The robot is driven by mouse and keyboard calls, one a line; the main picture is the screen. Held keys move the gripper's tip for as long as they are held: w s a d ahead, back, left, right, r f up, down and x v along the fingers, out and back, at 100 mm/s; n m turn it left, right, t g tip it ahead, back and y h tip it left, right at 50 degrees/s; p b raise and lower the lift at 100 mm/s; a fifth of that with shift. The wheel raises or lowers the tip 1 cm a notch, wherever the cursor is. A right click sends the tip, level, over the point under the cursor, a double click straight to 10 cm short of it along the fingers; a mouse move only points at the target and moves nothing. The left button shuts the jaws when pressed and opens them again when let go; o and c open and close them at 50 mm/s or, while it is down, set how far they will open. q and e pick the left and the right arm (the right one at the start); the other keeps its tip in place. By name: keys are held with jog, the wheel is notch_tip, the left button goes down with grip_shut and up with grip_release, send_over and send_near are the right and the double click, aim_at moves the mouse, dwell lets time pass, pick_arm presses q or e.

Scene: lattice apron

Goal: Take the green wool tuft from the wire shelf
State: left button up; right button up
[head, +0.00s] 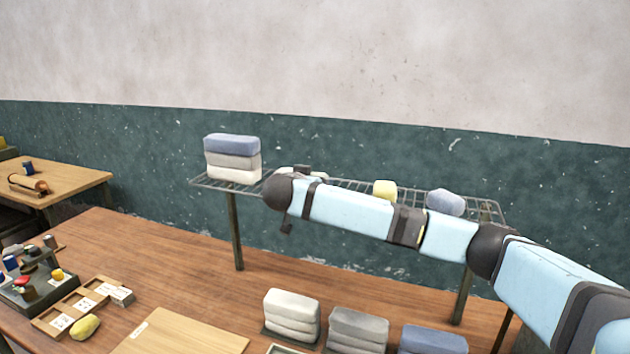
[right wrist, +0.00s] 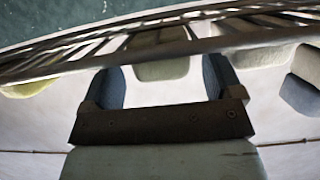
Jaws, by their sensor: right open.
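The wire shelf (head: 350,184) stands at the back of the wooden table, and its bars cross the top of the right wrist view (right wrist: 100,45). My right gripper (right wrist: 163,70) is open. A pale grey-green tuft (right wrist: 162,68), the likeliest green wool tuft, shows between its fingertips with no visible grip; I cannot tell whether a finger touches it. In the head view my right arm reaches across the front of the shelf from the right and hides the gripper's fingers. A pale lump (head: 284,172) shows just behind my wrist there. My left gripper is not in view.
On the shelf, a blue, grey and cream stack (head: 232,160) stands at the left end, with a yellow tuft (head: 385,188) and a blue-grey tuft (head: 446,201) to the right. Folded stacks (head: 291,316) stand at the table's front. A board (head: 185,335) lies beside them.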

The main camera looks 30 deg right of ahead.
jog(key=p+x, duration=0.1)
jog(key=x, duration=0.3)
jog(key=shift+r, duration=0.15)
jog(key=c, duration=0.9)
jog(key=shift+r, duration=0.15)
